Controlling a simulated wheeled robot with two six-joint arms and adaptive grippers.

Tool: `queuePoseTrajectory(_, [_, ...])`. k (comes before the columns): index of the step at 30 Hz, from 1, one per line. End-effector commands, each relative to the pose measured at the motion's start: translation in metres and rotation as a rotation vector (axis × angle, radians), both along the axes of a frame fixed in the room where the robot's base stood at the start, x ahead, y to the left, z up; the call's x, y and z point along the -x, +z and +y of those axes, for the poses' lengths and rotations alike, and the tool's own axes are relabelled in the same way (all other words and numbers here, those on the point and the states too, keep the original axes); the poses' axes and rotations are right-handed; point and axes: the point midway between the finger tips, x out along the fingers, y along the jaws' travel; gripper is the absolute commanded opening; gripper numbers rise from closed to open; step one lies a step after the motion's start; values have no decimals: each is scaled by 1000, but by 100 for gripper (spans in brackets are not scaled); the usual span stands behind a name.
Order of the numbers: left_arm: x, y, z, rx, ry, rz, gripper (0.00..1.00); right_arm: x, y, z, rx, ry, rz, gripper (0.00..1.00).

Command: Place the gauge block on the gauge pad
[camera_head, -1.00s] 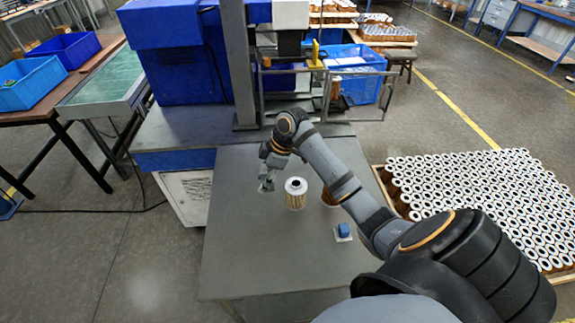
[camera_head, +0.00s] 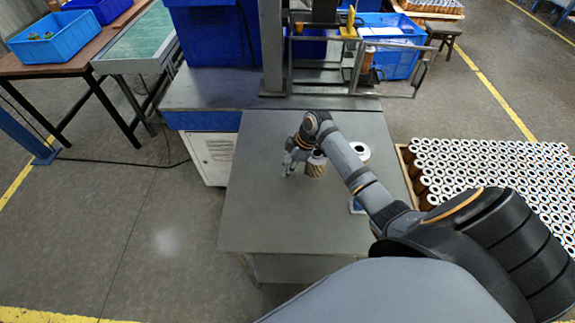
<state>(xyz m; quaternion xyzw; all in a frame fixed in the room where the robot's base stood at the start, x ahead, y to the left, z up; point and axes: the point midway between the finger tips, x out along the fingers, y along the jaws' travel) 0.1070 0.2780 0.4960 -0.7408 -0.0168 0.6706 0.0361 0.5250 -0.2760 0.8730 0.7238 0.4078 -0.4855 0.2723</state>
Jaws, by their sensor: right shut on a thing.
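My right gripper (camera_head: 289,172) is above the left-middle part of the grey table, pointing down. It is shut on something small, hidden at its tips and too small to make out. A blue block-like thing (camera_head: 355,206) sits on a pale pad on the table, to the right of the gripper, partly covered by my right forearm. I cannot tell for sure whether these are the gauge block and gauge pad. My left gripper is not in view.
A pleated filter cartridge (camera_head: 316,169) stands just right of the gripper. Another white-topped cartridge (camera_head: 361,151) stands behind my forearm. A metal frame (camera_head: 357,65) rises at the table's back. The table's (camera_head: 285,220) front left is clear.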

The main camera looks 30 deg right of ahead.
Motion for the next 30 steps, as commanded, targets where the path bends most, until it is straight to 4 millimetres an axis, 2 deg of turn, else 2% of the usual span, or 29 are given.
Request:
queuePoseTrajectory(5, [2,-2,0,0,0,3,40,0,-2,0,-1,0,-1,0])
queuePoseTrajectory(6, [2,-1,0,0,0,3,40,0,-2,0,0,0,1,42])
queuePoseTrajectory(10, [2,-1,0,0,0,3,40,0,-2,0,0,0,1,60])
queuePoseTrajectory(18, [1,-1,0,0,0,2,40,0,-1,0,0,0,1,60])
queuePoseTrajectory(22, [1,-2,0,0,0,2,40,1,7,-4,3,0,-1,60])
queuePoseTrajectory(30, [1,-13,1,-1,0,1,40,14,65,-26,7,1,-2,60])
